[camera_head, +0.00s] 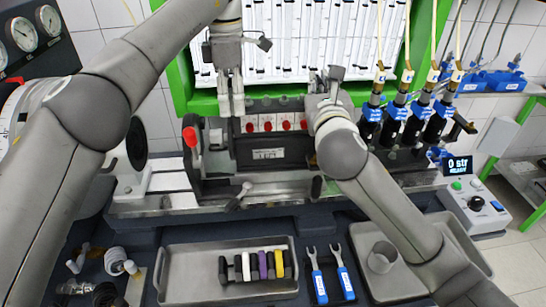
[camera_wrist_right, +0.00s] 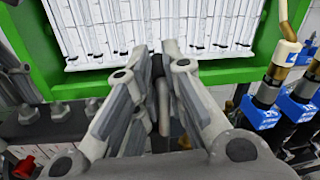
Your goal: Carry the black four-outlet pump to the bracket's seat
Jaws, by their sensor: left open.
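The black four-outlet pump (camera_head: 268,156) is upright at the test bench, with a row of red-capped outlets and a label on its front. My left gripper (camera_head: 231,108) points down at the pump's upper left end, open. My right gripper (camera_head: 318,98) is at the pump's upper right end; its forearm covers that end. In the right wrist view the right fingers (camera_wrist_right: 163,80) come close together around something dark and narrow; a grip is not clear. The pump's bolted top (camera_wrist_right: 60,115) lies to their left. The bracket's seat cannot be made out clearly.
A red-knobbed lever (camera_head: 190,138) stands left of the pump. Hoses with blue-tagged black fittings (camera_head: 405,120) hang close on the right. A green-framed panel (camera_head: 180,75) is behind. In front lie a grey tray (camera_head: 190,285) with coloured parts and two blue-handled wrenches (camera_head: 331,275).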

